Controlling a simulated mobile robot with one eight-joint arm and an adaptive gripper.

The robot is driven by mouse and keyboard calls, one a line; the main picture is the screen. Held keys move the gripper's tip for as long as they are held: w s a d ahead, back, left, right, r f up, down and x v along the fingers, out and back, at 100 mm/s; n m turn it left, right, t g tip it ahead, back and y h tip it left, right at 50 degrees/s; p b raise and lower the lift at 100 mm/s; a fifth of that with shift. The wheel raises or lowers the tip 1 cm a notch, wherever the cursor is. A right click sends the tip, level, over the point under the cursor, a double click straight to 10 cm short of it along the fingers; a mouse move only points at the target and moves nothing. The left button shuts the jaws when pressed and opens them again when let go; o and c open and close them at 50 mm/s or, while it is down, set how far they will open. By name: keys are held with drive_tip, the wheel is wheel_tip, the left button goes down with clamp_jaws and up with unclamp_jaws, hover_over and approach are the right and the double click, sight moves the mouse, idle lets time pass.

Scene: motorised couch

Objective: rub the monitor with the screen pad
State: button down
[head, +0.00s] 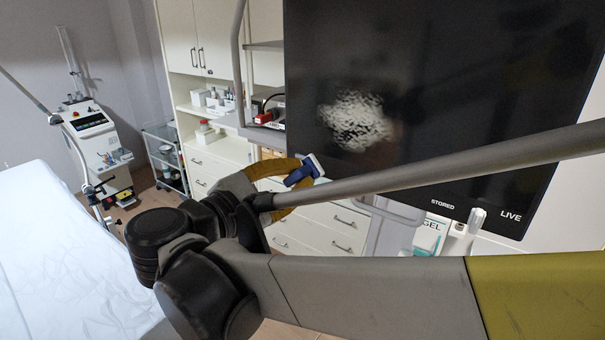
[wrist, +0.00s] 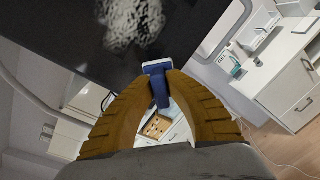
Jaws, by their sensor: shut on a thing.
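The monitor (head: 450,80) is a large dark screen filling the upper right of the head view, with a pale, rippled grey patch (head: 355,120) at its left. In the wrist view the monitor (wrist: 60,30) fills the upper left, and the patch shows at the top. My gripper (head: 297,174), with ochre fingers, is shut on the screen pad (head: 303,172), a blue block with a pale face. The wrist view shows the pad (wrist: 159,86) between the fingertips, by the monitor's lower edge and below the patch. I cannot tell whether it touches the screen.
A white bed (head: 65,260) lies at left, with a medical device (head: 95,140) and a small trolley (head: 165,155) beyond it. White cabinets (head: 215,160) stand behind my arm. A gel bottle (head: 430,235) and a probe are below the monitor. My arm crosses the front.

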wheel_tip(320, 180, up, 6)
drive_tip(key=s+a+r+t+p, duration=0.1)
drive_tip(key=a+p, duration=0.1)
drive_tip(key=a, duration=0.1)
drive_tip(key=shift+n+y, duration=0.3)
drive_tip(key=shift+n, duration=0.1)
drive_tip(key=shift+x, duration=3.05)
drive_tip(key=shift+x, duration=1)
drive_tip(key=shift+s+d+f, duration=0.15)
drive_tip(key=shift+d, duration=0.05)
